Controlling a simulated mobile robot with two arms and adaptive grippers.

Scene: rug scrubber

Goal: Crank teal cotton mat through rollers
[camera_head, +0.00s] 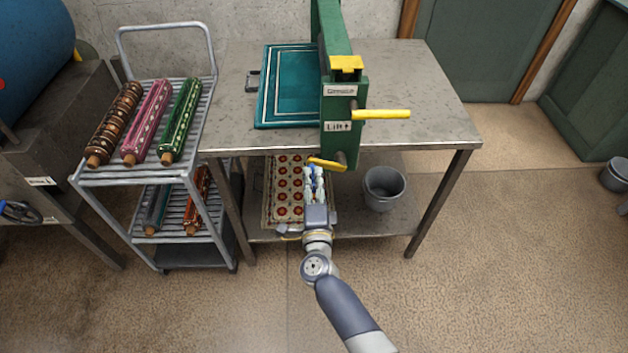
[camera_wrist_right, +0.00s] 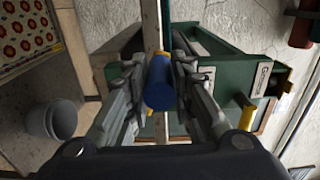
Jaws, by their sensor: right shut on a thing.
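The teal mat (camera_head: 275,88) with pale border lines lies flat on the table, left of the green roller machine (camera_head: 338,100). The mat's right edge meets the machine; whether it is between the rollers is hidden. A yellow crank arm (camera_head: 327,163) on the machine's front points left and ends in a blue handle (camera_head: 311,172). My right gripper (camera_head: 314,182) is shut on this handle. In the right wrist view the blue handle (camera_wrist_right: 159,84) sits between both fingers. A yellow lever (camera_head: 382,114) sticks out to the right beside the "Lift" label. My left gripper is out of view.
The table (camera_head: 430,90) is bare on the machine's right. Below it are a red-patterned mat (camera_head: 270,212) and a grey bucket (camera_head: 385,187). A cart (camera_head: 213,85) with rolled mats stands at the left.

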